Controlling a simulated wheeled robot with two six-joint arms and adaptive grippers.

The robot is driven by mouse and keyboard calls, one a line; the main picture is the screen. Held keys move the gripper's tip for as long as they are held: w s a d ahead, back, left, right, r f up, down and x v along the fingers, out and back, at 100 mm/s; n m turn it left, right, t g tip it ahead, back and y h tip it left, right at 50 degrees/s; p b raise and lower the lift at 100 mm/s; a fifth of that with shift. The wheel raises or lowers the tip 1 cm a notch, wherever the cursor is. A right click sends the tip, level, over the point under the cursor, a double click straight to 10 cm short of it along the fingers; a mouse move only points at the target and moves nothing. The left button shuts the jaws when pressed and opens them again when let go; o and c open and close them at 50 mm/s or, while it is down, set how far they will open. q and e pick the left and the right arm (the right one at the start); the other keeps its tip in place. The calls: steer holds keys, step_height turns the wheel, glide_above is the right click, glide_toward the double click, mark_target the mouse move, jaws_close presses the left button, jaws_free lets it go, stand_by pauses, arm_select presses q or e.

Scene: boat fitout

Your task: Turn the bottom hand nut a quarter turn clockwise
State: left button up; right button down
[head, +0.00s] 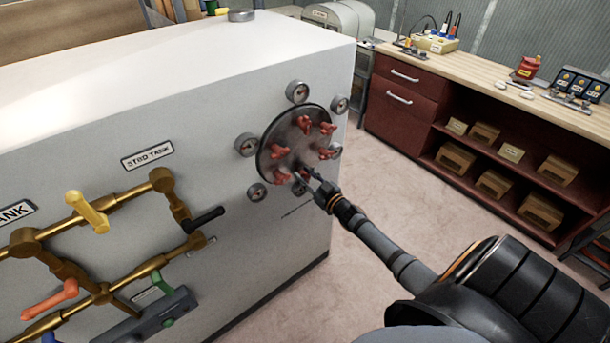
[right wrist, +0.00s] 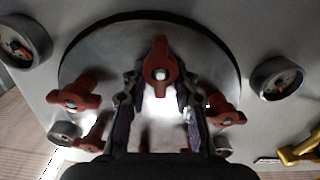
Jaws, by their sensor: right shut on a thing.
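The bottom hand nut (head: 303,173) is a red winged knob near the lower edge of a round grey hatch plate (head: 291,141) on the white tank's side. In the right wrist view the hand nut (right wrist: 160,66) sits upright between my fingers, its pale centre showing. My right gripper (head: 308,180) is shut on it, with one finger on each side in the right wrist view (right wrist: 160,84). The gripper hides part of the nut in the head view. My left gripper is not in view.
Several other red hand nuts (head: 278,153) ring the plate close to my fingers. Several round gauges (head: 247,145) surround it. Brass pipes with a yellow handle (head: 88,212) are at left. A workbench (head: 480,75) stands at right, with clear floor (head: 390,205) between.

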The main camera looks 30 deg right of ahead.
steer(key=shift+f+m, duration=0.15)
steer(key=shift+m, duration=0.45)
steer(key=shift+d, duration=0.1)
steer(key=c, duration=1.1)
jaws_free()
steer(key=shift+o, duration=0.2)
steer(key=s, duration=1.2)
steer(key=shift+d, duration=0.45)
